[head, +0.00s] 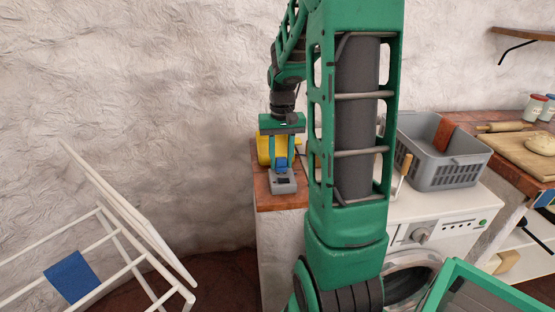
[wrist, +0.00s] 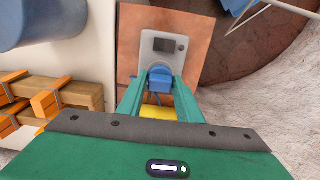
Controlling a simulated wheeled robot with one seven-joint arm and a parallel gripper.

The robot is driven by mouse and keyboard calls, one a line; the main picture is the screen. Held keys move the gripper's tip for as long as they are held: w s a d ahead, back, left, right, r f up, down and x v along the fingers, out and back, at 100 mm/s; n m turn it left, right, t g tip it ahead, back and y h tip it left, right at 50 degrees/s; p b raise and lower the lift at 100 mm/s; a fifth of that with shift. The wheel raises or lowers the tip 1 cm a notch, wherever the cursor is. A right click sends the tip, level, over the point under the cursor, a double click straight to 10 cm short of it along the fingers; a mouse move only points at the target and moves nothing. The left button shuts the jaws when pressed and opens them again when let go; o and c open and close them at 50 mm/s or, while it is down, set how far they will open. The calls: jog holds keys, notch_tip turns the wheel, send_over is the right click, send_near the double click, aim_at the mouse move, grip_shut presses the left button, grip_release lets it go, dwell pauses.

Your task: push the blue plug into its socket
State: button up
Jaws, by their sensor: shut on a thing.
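The blue plug (head: 281,163) is between the green fingers of my gripper (head: 281,158), which is shut on it. The grey socket box (head: 282,183) rests on the wooden counter end, directly below the plug. In the wrist view the plug (wrist: 160,77) lies between my fingertips (wrist: 160,86) and overlaps the near part of the grey socket box (wrist: 162,44). A dark cable runs from the plug back between the fingers. The plug hides the socket opening, so I cannot tell whether it is in the opening or just above it.
A yellow object (head: 264,148) stands just behind my gripper. A grey basket (head: 436,155) sits on the white washing machine (head: 440,215) to the right. A white rack (head: 130,225) stands at left. In the wrist view, orange clamps (wrist: 47,102) lie at left.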

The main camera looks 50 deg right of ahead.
aim_at(281, 158)
jog(key=shift+f, duration=0.6)
dwell(0.3)
jog(key=o, duration=1.1)
notch_tip(281, 158, up, 11)
jog(key=shift+f, duration=0.1)
jog(key=shift+n, duration=0.5)
jog(key=s+a+f, duration=0.2)
jog(key=s+a, duration=0.2)
jog(key=s, duration=0.3)
jog(key=s+a+f, duration=0.2)
jog(key=s+a, duration=0.2)
jog(key=s, duration=0.2)
jog(key=s+a+f, duration=0.1)
jog(key=s+a, duration=0.4)
jog(key=s, duration=0.2)
jog(key=shift+s+f, duration=0.3)
jog(key=shift+f, duration=0.1)
